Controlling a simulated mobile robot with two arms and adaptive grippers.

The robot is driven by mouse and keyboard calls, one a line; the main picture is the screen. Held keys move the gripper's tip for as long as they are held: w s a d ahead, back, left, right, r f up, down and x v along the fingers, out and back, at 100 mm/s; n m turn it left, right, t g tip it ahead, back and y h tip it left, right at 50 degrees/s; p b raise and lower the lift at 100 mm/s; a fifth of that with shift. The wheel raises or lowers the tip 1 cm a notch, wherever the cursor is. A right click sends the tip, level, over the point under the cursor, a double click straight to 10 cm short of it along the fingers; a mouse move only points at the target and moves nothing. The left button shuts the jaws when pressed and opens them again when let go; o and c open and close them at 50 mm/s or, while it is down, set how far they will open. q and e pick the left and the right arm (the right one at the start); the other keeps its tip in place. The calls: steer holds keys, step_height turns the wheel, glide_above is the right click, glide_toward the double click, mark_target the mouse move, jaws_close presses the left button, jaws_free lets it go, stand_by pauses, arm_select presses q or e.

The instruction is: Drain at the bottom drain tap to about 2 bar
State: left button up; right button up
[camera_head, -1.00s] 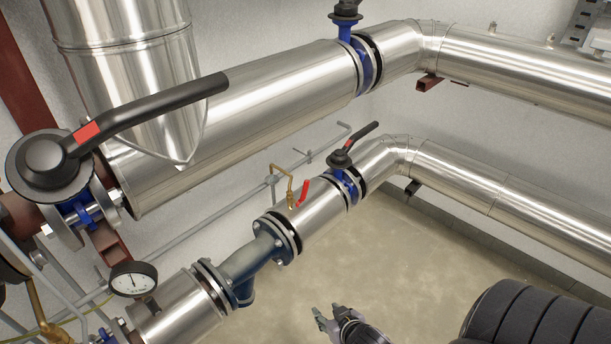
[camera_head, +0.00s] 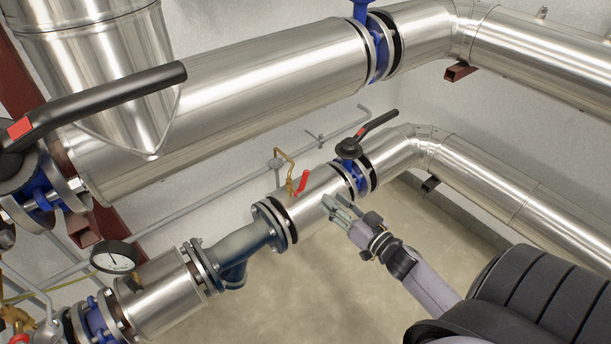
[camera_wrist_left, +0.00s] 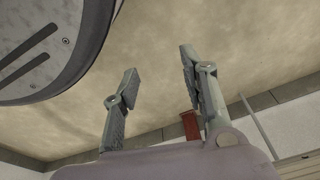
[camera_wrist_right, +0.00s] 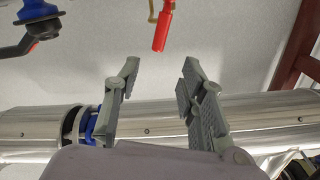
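A small brass tap with a red lever (camera_head: 302,183) and a bent brass spout (camera_head: 283,158) sits on the lower insulated pipe (camera_head: 322,195). The red lever (camera_wrist_right: 163,30) also shows at the top of the right wrist view, beyond the fingertips. My right gripper (camera_head: 340,207) is open and empty, in front of this pipe, below and to the right of the lever, apart from it. My left gripper (camera_wrist_left: 158,66) is open and empty over bare floor; the head view does not show it. A round pressure gauge (camera_head: 114,257) is at lower left; its reading is too small to tell.
A black-handled valve (camera_head: 350,148) stands right of the tap. A larger black lever (camera_head: 100,105) juts out at upper left. Another red handle (camera_head: 19,339) with brass fittings shows at the bottom left corner. The floor (camera_head: 300,300) below the pipe is clear.

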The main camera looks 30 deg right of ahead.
mark_target(307, 177)
steer(key=w, duration=0.4)
steer(key=w+b, duration=0.1)
steer(key=w, duration=0.6)
steer(key=shift+w+a+f, duration=0.1)
steer(key=shift+w+a, duration=0.2)
steer(key=shift+a, duration=0.1)
arm_select(q)
step_height(307, 177, up, 6)
steer(key=w, duration=0.2)
steer(key=shift+w+d+f+b, duration=0.2)
steer(key=shift+w+b, duration=0.1)
steer(key=shift+w, duration=0.05)
arm_select(e)
steer(key=shift+w+a, duration=0.1)
steer(key=shift+w, duration=0.65)
steer(key=shift+c, duration=0.2)
jaws_close()
